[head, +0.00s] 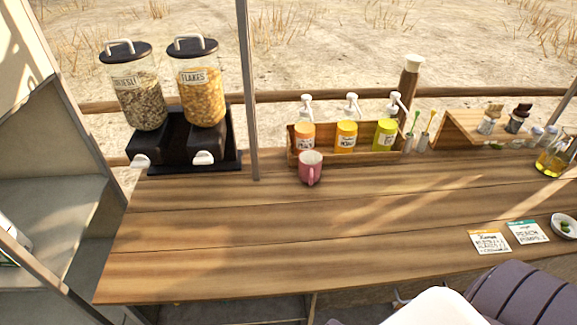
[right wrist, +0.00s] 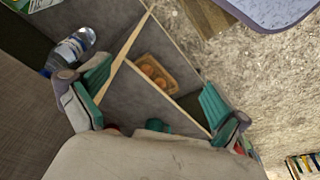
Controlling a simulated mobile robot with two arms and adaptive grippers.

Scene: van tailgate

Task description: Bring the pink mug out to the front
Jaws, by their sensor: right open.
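The pink mug (head: 311,168) stands upright on the wooden counter (head: 250,235) in the head view. It is just in front of the wooden rack of pump bottles, with its handle toward the front. Neither gripper shows near it in the head view. My right gripper (right wrist: 155,105) shows in the right wrist view with its green-padded fingers wide apart and nothing between them. That view looks onto grey shelving away from the mug. My left gripper is not in view.
A rack (head: 352,158) of pump bottles stands behind the mug. A thin post (head: 247,90) rises to its left, near two cereal dispensers (head: 190,145). Two cards (head: 489,241) and a small bowl (head: 565,225) lie at right. The counter's front middle is clear.

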